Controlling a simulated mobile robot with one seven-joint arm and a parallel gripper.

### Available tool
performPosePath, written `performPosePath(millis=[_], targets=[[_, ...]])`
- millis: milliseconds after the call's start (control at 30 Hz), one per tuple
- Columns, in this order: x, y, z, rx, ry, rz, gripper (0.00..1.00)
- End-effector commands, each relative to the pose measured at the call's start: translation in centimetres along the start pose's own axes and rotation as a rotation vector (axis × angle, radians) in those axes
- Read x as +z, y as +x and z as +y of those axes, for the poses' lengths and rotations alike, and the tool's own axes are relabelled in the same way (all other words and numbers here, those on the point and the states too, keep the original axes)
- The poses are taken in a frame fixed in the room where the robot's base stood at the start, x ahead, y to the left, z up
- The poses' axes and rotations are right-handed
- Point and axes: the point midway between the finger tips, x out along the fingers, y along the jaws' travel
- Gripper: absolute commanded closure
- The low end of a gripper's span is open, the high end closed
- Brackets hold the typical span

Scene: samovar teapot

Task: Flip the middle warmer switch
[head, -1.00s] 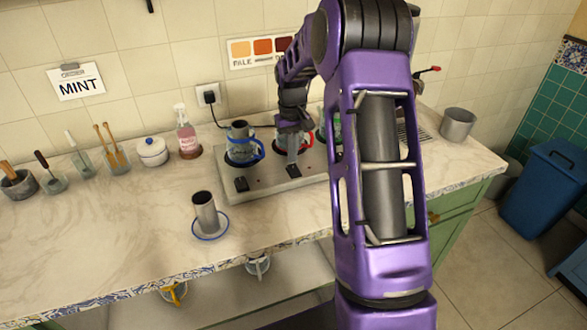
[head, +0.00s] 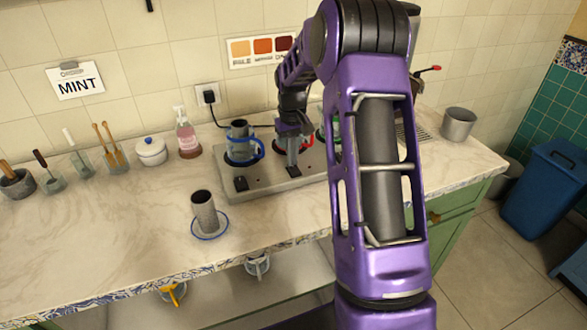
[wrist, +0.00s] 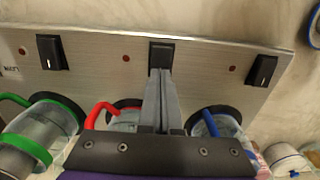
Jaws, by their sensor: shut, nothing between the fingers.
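The warmer (head: 262,186) is a flat metal plate on the counter, carrying glass pots and a row of black rocker switches. The middle switch (wrist: 161,53) lies in front of the red-handled pot (wrist: 118,116). My gripper (wrist: 160,74) is shut and empty, its fingertips at the middle switch's pot-side edge; I cannot tell whether they touch it. In the head view my gripper (head: 292,165) points down just behind that switch (head: 293,171). The other switches, one by the blue-handled pot (wrist: 261,70) and one by the green-handled pot (wrist: 52,52), stand clear of the fingers.
The blue-handled pot (head: 241,148) and green-handled pot (wrist: 42,128) flank my fingers closely. A grey cup on a saucer (head: 208,226) stands in front of the warmer. A soap bottle (head: 187,135) and sugar bowl (head: 151,152) stand left. The counter's front left is clear.

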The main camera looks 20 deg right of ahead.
Motion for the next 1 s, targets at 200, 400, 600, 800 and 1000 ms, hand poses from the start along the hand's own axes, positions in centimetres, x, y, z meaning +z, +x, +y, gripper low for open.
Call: performPosePath(millis=[200, 400, 600, 800, 1000], targets=[[0.0, 0.4, 0.0, 0.0, 0.0, -0.001, 1.0], [0.0, 0.2, 0.0, 0.0, 0.0, -0.001, 1.0], [0.0, -1.3, 0.0, 0.0, 0.0, 0.0, 1.0], [0.0, -2.9, 0.0, 0.0, 0.0, -0.001, 1.0], [0.0, -4.5, 0.0, 0.0, 0.0, -0.001, 1.0]])
